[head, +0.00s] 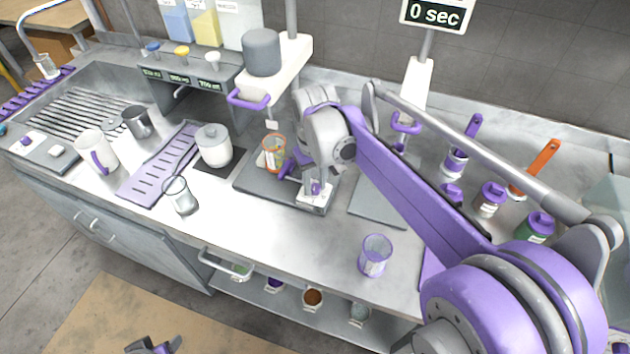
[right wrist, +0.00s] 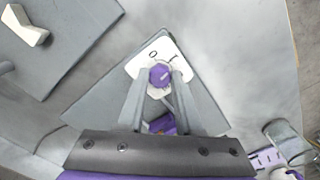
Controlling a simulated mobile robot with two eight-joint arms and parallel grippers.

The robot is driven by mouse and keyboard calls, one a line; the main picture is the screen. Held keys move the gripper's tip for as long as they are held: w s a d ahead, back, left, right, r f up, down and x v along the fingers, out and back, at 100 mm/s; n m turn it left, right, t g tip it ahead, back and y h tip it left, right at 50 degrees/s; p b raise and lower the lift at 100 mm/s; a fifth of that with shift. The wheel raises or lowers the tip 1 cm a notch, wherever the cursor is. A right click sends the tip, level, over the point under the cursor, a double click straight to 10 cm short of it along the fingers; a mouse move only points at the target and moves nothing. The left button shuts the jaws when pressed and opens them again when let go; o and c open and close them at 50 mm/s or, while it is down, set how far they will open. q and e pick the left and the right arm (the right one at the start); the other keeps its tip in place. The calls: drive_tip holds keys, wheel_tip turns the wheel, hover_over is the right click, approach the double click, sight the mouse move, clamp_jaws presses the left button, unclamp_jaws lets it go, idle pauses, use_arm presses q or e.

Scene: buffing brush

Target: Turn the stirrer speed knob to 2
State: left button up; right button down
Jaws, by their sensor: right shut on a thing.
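The stirrer has a grey base plate (head: 255,184) and a white panel (head: 312,202) at its front right corner. The purple speed knob (right wrist: 160,75) sits on this panel in the right wrist view, with a pale pointer line tilted up to the right. The mark 0 and a second mark like 1 show above it; I cannot see a 2. My right gripper (right wrist: 158,84) is shut on the knob, one finger on each side. In the head view the right gripper (head: 306,178) is above the panel. Part of my left gripper (head: 153,347) shows at the bottom edge.
An orange-tinted beaker (head: 273,151) stands on the base plate, just left of my right gripper. A white lidded pot (head: 214,146) is farther left. A purple-tinted glass (head: 375,256) stands near the front edge. Several purple-lidded jars (head: 490,199) stand right of my arm.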

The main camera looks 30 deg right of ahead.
sight(315, 187)
drive_tip(key=m, duration=0.5)
drive_tip(key=shift+m, duration=0.3)
drive_tip(key=m, duration=0.5)
drive_tip(key=shift+m, duration=0.4)
drive_tip(key=c, duration=0.6)
unclamp_jaws()
wheel_tip(315, 187, up, 11)
drive_tip(key=shift+f+p, duration=0.1)
drive_tip(key=shift+p, duration=0.55)
